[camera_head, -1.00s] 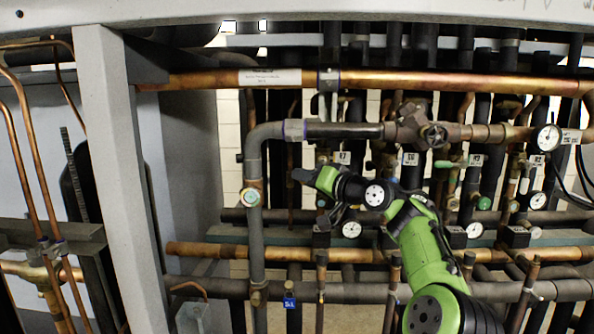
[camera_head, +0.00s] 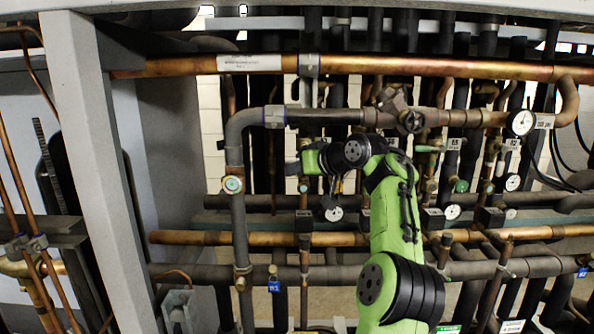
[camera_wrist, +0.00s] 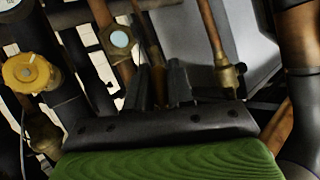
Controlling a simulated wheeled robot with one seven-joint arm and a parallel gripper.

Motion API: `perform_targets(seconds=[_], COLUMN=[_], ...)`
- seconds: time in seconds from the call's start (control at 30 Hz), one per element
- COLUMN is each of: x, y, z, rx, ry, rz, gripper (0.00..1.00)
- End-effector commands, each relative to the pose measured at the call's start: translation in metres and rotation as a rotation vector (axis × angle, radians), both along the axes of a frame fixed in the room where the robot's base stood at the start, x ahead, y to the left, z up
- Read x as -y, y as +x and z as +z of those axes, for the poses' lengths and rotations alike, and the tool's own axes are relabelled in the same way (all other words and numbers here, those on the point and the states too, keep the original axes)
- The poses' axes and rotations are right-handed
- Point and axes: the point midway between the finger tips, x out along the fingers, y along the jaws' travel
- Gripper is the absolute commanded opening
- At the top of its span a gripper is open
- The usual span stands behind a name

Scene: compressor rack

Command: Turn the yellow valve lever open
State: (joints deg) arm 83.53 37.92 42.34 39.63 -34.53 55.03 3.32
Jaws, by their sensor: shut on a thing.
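My gripper (camera_head: 298,167) is among the pipes, right of the vertical grey pipe and below the insulated horizontal pipe. In the wrist view its two dark fingers (camera_wrist: 159,78) are close together, with a narrow brownish part between them. I cannot make out what that part is. A yellow round valve cap (camera_wrist: 26,73) is at the left of the wrist view, apart from the fingers. No yellow lever shows clearly in either view; my gripper and arm hide part of the piping in the head view.
A copper pipe (camera_head: 400,67) crosses above my arm. The vertical grey pipe (camera_head: 238,215) stands left of my gripper. A valve with a handwheel (camera_head: 411,120) is up and right. Pressure gauges (camera_head: 333,213) and lower copper piping (camera_head: 190,237) are close around my arm.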

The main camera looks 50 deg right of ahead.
Motion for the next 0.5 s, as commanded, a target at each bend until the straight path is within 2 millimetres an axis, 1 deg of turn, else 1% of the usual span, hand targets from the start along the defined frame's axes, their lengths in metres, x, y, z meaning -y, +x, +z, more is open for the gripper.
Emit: perform_targets(seconds=[0.33,0.37,0.4,0.5], x=[0.0003,0.0003,0.0003,0.0003], y=[0.0000,0.0000,0.0000,0.0000], z=[-0.0001,-0.0001,-0.0001,-0.0001], rx=[-0.001,-0.001,-0.001,0.000], ry=[-0.001,-0.001,0.000,0.000], rz=[0.000,0.000,-0.001,-0.001], gripper=[0.00,0.23,0.29,0.43])
